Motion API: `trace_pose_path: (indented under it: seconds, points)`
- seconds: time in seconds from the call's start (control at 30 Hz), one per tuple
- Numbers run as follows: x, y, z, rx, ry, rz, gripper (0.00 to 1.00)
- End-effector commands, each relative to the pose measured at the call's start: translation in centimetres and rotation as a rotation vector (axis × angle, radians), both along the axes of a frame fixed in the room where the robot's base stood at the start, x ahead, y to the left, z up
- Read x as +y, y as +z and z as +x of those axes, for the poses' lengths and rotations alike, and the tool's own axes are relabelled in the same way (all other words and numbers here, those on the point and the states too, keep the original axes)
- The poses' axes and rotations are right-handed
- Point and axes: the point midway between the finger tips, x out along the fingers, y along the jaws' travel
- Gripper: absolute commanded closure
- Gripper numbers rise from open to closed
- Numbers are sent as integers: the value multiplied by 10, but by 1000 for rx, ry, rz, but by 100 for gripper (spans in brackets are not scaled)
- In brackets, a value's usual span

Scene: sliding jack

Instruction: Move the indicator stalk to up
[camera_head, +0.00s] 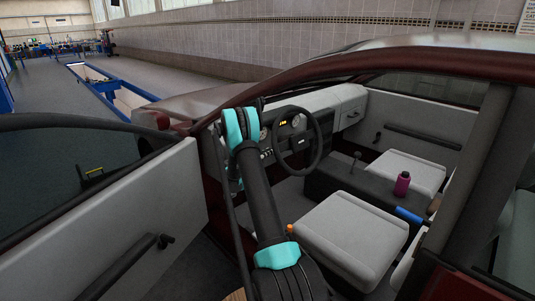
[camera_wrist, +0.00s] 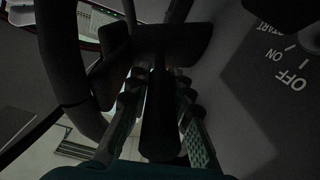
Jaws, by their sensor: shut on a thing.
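In the wrist view the indicator stalk (camera_wrist: 160,130) is a dark rod running up the middle of the picture. My gripper (camera_wrist: 157,88) has its dark and teal fingers on both sides of the rod and is shut on it. The exact contact is dim and hard to see. In the head view my arm covers the gripper and the stalk beside the steering wheel (camera_head: 318,143). I cannot tell the stalk's position from these frames.
The wheel rim (camera_wrist: 62,65) is close on the left in the wrist view. An ignition panel marked OFF, ON and START (camera_wrist: 270,90) is at the right. My arm reaches through the car's open doorway, beside the door (camera_head: 130,215) and front seat (camera_head: 350,235).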

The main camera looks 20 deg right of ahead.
Motion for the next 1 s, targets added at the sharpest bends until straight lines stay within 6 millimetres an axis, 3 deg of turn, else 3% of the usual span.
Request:
trace_pose_path:
  seconds: [0.5,0.9,0.93,1.0]
  points:
    - [-4,-30,-5,-62,84,-170,100]
    - [-5,-34,-7,-70,95,-190,100]
    - [-5,-34,-7,-71,95,-189,76]
    - [-5,-34,-7,-70,95,-189,67]
